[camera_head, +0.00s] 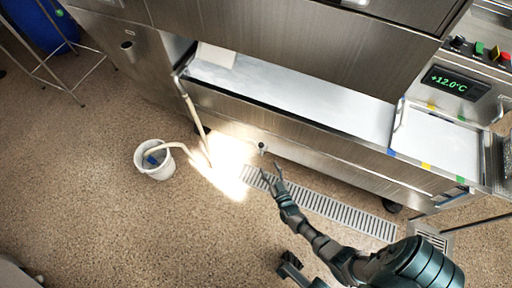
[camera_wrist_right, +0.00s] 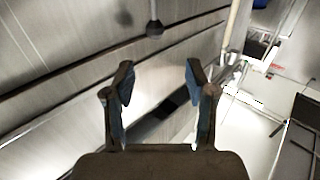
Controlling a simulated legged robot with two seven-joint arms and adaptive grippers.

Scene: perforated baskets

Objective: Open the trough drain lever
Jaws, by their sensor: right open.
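The steel trough (camera_head: 300,135) runs across the machine front, with a pale lining inside. A small dark-tipped knob, which looks like the drain lever (camera_head: 262,147), sticks out below its front wall. It also shows in the right wrist view (camera_wrist_right: 155,27), beyond the fingertips. My right gripper (camera_head: 272,178) is below and slightly right of it, apart from it. In the right wrist view the fingers (camera_wrist_right: 160,80) are spread with nothing between them. A dark part at the bottom (camera_head: 290,265) may be my left gripper; its jaws are unclear.
A white bucket (camera_head: 154,160) with a hose (camera_head: 190,115) stands on the floor at the left. A slotted floor drain (camera_head: 330,208) lies under the trough. A control panel (camera_head: 455,82) reads +12.0°C at the right. The floor at lower left is mostly clear.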

